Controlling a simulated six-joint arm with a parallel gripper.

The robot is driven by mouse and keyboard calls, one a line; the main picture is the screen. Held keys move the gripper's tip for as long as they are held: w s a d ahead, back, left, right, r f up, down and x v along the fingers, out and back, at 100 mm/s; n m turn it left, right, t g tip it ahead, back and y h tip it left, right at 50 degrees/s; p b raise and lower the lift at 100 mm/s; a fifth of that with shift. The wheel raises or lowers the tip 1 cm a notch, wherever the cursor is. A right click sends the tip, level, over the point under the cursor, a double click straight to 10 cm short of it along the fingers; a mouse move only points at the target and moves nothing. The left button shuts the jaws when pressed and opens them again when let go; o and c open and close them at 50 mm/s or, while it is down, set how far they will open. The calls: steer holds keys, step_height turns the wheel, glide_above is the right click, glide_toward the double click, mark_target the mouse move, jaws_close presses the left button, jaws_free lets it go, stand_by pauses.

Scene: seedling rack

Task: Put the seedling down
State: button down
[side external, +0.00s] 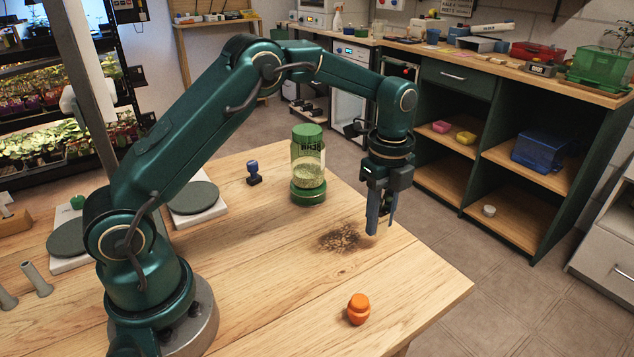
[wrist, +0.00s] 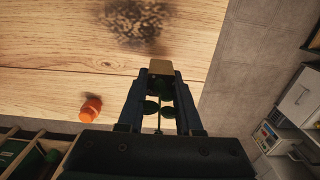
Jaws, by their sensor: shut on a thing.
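My gripper (side external: 379,222) points down near the right edge of the wooden table (side external: 270,270). In the wrist view my gripper (wrist: 161,82) is shut on the seedling. The seedling has a tan block-like plug (wrist: 161,67) at the fingertips and small round green leaves (wrist: 151,107) with a thin stem between the fingers. In the side view the fingers mostly hide the seedling. The fingertips appear to be above the tabletop, but the exact gap cannot be told.
A dark, soil-like patch (side external: 345,238) lies on the table left of my gripper. A green-lidded jar (side external: 308,165) and a small blue stamp-like object (side external: 254,172) stand behind. Bare wood lies between patch and orange jar.

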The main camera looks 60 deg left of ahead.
mark_target(377, 234)
steer(key=shift+f, duration=1.85)
steer(key=shift+f, duration=0.15)
steer(key=c, duration=0.6)
jaws_free()
